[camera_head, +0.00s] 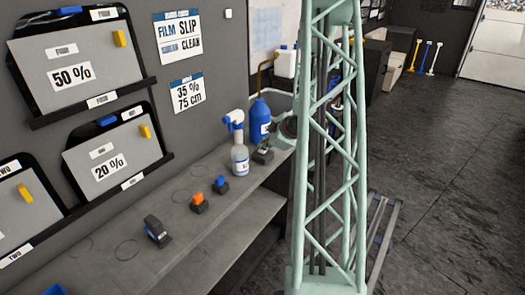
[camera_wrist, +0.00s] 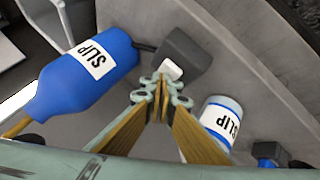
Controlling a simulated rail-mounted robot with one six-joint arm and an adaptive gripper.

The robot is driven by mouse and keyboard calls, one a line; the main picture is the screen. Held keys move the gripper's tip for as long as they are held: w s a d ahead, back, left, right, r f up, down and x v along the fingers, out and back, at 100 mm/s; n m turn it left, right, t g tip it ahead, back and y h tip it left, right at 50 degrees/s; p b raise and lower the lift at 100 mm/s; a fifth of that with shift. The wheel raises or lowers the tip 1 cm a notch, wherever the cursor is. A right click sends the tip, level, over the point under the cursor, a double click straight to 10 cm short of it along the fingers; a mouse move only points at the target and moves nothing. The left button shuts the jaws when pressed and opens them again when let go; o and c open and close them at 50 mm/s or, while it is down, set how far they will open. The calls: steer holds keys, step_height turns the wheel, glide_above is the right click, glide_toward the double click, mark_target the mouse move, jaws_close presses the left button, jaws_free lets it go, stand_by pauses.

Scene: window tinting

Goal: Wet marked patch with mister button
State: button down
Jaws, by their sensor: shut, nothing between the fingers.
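My gripper (camera_wrist: 160,92) is shut and empty, with its fingertips just before the white button (camera_wrist: 172,69) on a dark block (camera_wrist: 184,52). Whether they touch it I cannot tell. In the head view this dark block (camera_head: 263,156) sits on the bench beside the spray bottle, and my gripper is largely hidden by my column. The white-topped spray bottle (camera_head: 238,158) stands upright; a SLIP-labelled container (camera_wrist: 220,122) in the wrist view appears to be it. A blue SLIP bottle (camera_wrist: 88,73) is at the left there. I cannot identify the marked patch.
Blocks with an orange top (camera_head: 197,201) and a blue top (camera_head: 220,185), and a dark device (camera_head: 157,231), stand along the grey bench (camera_head: 150,265). Ring marks are on its bare surface. Film boards (camera_head: 75,65) hang on the wall. Open floor (camera_head: 440,150) lies right.

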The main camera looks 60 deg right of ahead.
steer(key=shift+r, duration=0.2)
steer(key=shift+r+p, duration=2.3)
steer(key=shift+r, duration=0.55)
steer(key=shift+w+r+p, duration=0.1)
steer(key=shift+r+p, duration=0.25)
steer(key=shift+p, duration=0.4)
